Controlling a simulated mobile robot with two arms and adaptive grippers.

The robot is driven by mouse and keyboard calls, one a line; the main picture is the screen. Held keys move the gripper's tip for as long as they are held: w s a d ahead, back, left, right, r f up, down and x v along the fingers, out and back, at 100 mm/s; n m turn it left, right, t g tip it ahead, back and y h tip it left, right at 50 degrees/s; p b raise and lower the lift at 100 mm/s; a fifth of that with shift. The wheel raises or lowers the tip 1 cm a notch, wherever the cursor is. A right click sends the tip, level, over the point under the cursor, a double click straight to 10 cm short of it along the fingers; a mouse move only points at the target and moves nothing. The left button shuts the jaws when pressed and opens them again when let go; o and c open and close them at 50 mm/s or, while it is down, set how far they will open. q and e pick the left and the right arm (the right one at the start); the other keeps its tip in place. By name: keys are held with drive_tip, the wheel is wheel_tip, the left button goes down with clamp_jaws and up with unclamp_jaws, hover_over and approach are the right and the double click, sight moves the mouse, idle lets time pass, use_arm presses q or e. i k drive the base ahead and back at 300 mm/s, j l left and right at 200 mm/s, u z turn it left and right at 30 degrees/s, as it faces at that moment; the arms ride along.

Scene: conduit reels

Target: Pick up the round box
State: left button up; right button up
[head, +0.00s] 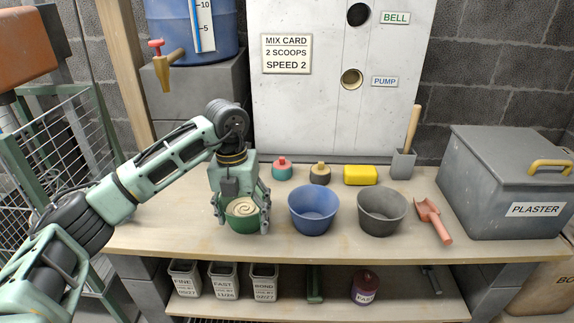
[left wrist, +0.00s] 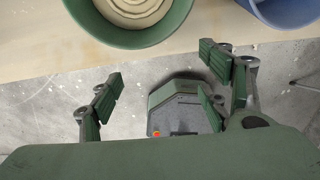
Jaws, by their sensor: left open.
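Two small lidded round pots stand at the back of the bench: a teal one with a red lid (head: 283,169) and a brown one with a dark knob (head: 320,174). I cannot tell whether either is the round box. My left gripper (head: 240,210) points down at the green bowl (head: 243,222), in front of those pots and to their left. Its fingers are apart with nothing between them in the left wrist view (left wrist: 165,85). The green bowl (left wrist: 135,38) of cream swirled mix is at the top of that view. My right gripper is not in view.
A blue bowl (head: 313,217) and a grey bowl (head: 381,218) stand to the right. A red scoop (head: 433,220) and a plaster bin (head: 500,180) fill the right side.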

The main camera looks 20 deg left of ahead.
sight(282, 170)
drive_tip(key=i, duration=1.1)
